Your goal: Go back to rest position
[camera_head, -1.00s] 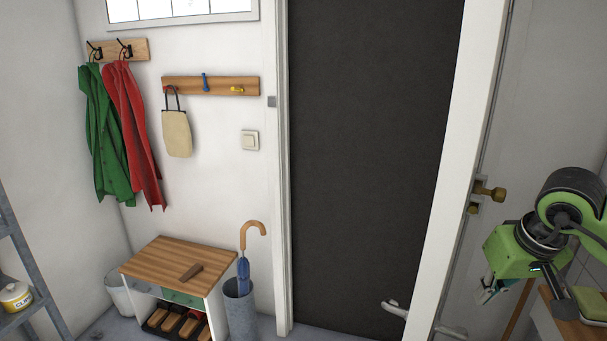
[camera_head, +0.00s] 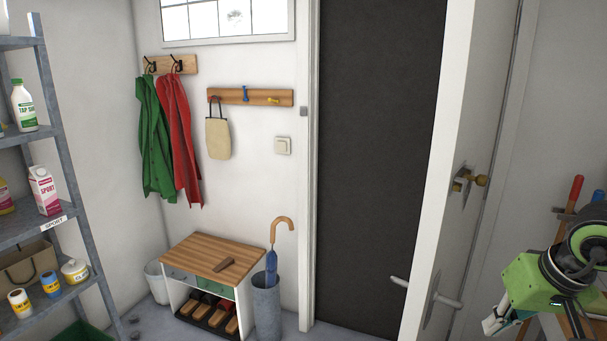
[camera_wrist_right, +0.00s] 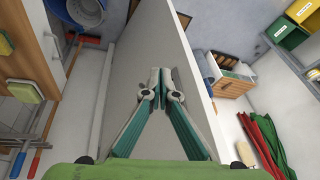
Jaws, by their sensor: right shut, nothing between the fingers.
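My right gripper (camera_head: 492,326) is at the lower right of the head view, in front of the open white door (camera_head: 450,190). In the right wrist view the right gripper (camera_wrist_right: 160,72) shows its two fingertips together, with nothing between them. The white door panel (camera_wrist_right: 140,45) lies behind the fingers in that view; I cannot tell the exact gap to it. My left gripper is not in view.
A grey shelf (camera_head: 50,140) with bottles and cartons stands at the left. A wooden-topped shoe bench (camera_head: 215,250) and an umbrella stand (camera_head: 267,305) stand by the wall. The dark doorway (camera_head: 375,150) is in the middle. Red-handled tools (camera_head: 575,195) lean at the right.

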